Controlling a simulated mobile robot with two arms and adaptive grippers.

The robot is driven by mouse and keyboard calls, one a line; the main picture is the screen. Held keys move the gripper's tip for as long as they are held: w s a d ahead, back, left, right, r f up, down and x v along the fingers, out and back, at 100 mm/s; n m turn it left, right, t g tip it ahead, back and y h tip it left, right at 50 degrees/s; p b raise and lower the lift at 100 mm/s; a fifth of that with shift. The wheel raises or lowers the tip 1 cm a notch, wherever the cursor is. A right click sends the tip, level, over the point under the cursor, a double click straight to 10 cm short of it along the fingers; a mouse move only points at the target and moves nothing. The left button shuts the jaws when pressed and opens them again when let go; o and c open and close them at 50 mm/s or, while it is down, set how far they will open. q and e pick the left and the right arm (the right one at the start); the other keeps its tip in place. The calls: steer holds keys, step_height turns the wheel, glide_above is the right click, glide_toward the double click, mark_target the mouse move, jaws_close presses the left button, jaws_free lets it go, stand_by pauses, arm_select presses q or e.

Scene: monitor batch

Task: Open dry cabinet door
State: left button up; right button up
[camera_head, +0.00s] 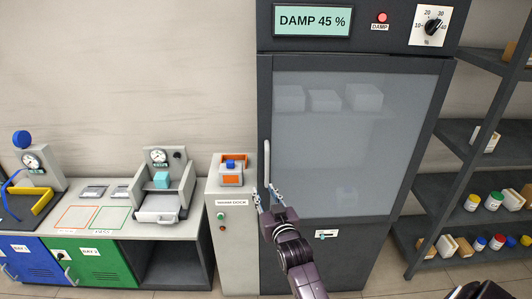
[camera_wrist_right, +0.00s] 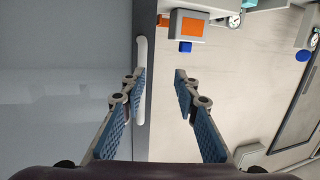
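The dry cabinet (camera_head: 360,258) is dark grey and stands right of centre in the head view. Its glazed door (camera_head: 350,130) is shut. A pale upright door handle (camera_head: 267,158) is on the door's left edge. My right gripper (camera_head: 264,190) is open and empty at the handle's lower end. In the right wrist view, the handle (camera_wrist_right: 141,52) runs behind the left fingertip, and the other finger is over the gap beside the cabinet. I cannot tell whether a finger touches the handle.
Left of the cabinet is a grey dock stand (camera_head: 236,250) with an orange-and-blue device (camera_head: 232,168) on top. A bench (camera_head: 190,228) with gauges and blue and green lockers is further left. Dark shelves (camera_head: 455,185) with jars and boxes are at the right.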

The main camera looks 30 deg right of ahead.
steer(key=t+h, duration=0.1)
glide_toward(268, 159)
steer(key=w, duration=0.3)
arm_select(q)
steer(key=shift+w+d+r+p, duration=0.1)
steer(key=shift+d+r+p, duration=0.6)
steer(key=shift+r, duration=0.25)
arm_select(e)
steer(key=shift+m, duration=0.4)
steer(key=shift+d+x, duration=0.2)
steer(key=shift+x, duration=1.8)
steer(key=shift+d+x, duration=0.25)
steer(key=shift+x, duration=1.75)
steer(key=shift+s, duration=0.15)
steer(key=shift+c, duration=0.5)
arm_select(q)
steer(key=shift+d, duration=0.15)
arm_select(e)
jaws_close()
